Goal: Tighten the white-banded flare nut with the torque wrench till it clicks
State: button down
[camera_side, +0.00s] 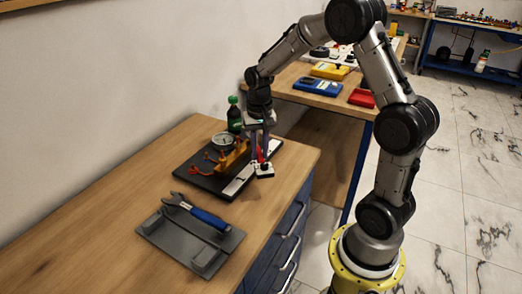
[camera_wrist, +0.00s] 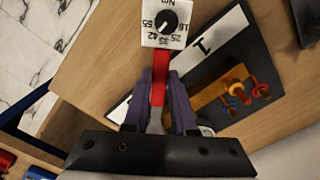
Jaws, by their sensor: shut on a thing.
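My gripper (camera_side: 261,150) is over the far right part of the black rig board. In the wrist view, its purple fingers (camera_wrist: 160,88) are shut on the red handle of the torque wrench (camera_wrist: 160,62). The wrench's white end block carries a black dial marked with numbers (camera_wrist: 166,22); in the side view the block (camera_side: 264,171) hangs below the fingers by the board's right edge. An orange-yellow manifold (camera_side: 236,157) stands just left of my gripper. In the wrist view, the manifold (camera_wrist: 212,88) bears red, yellow and blue fittings. I cannot make out a white-banded nut or the wrench's jaw.
The black board (camera_side: 204,182) carries a round gauge (camera_side: 222,141), an orange looped piece (camera_side: 200,168) and a white strip (camera_side: 240,180). A green bottle (camera_side: 234,116) stands behind. A grey tray (camera_side: 165,236) in front holds a blue-handled wrench (camera_side: 207,218). The bench's left side is clear.

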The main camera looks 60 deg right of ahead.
jog(key=shift+w+a+m, duration=0.55)
jog(key=shift+a+m, duration=0.1)
jog(key=shift+m, duration=0.15)
dwell(0.9)
jog(key=shift+w+a+f+m, duration=0.1)
jog(key=shift+w+a+m, duration=0.2)
jog(key=shift+w+m, duration=0.2)
jog(key=shift+w+a+m, duration=0.25)
jog(key=shift+w+m, duration=0.2)
jog(key=shift+m, duration=0.05)
dwell(0.8)
jog(key=shift+s+d+n, duration=0.6)
jog(key=shift+s+n, duration=0.15)
jog(key=shift+n, duration=0.15)
dwell(0.5)
jog(key=shift+a, duration=0.1)
jog(key=shift+s+a, duration=0.7)
jog(key=shift+a, duration=0.3)
jog(key=shift+s+a, duration=0.65)
jog(key=shift+a, duration=0.35)
jog(key=shift+r, duration=2.4)
